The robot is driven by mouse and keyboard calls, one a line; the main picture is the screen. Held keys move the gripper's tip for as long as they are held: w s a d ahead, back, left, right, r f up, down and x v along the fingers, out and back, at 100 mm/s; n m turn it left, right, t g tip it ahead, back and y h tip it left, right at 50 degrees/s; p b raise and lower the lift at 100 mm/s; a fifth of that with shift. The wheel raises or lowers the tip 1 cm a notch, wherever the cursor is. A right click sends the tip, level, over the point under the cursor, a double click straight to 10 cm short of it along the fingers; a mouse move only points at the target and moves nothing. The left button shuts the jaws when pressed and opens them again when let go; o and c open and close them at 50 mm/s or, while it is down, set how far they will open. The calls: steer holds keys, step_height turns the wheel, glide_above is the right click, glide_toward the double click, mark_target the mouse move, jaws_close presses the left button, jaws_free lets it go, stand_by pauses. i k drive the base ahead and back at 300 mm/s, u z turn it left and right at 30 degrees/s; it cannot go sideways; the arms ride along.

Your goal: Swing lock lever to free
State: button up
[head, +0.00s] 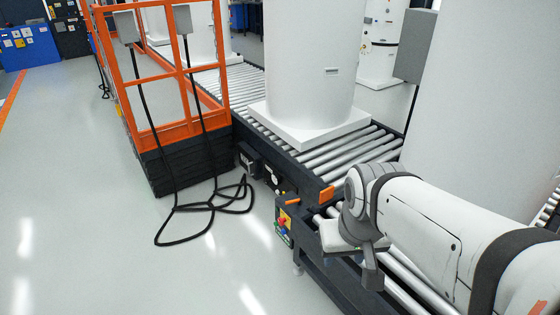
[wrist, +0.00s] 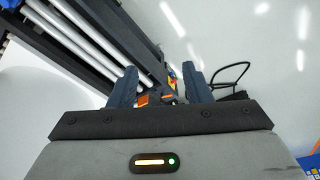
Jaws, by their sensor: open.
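A small orange lever handle (head: 292,202) sticks out at the side of the conveyor, near the control box. I take it for the lock lever, but cannot read its position. Beside it is an orange block (head: 326,194) on the conveyor frame. In the wrist view, my gripper (wrist: 162,70) has its two dark fingers apart with nothing held. Orange parts (wrist: 167,97) show low between the fingers, partly hidden by the gripper body; I cannot tell whether any finger touches them. In the head view, my wrist covers part of the conveyor.
A roller conveyor (head: 362,146) carries a white tank (head: 310,60) on a square base. A control box (head: 281,225) with coloured buttons sits on its side. An orange cage (head: 160,95) stands left. Black cables (head: 205,207) lie on the floor.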

mark_target(299, 201)
steer(key=u, duration=0.45)
steer(key=i, duration=1.1)
steer(key=z, duration=0.6)
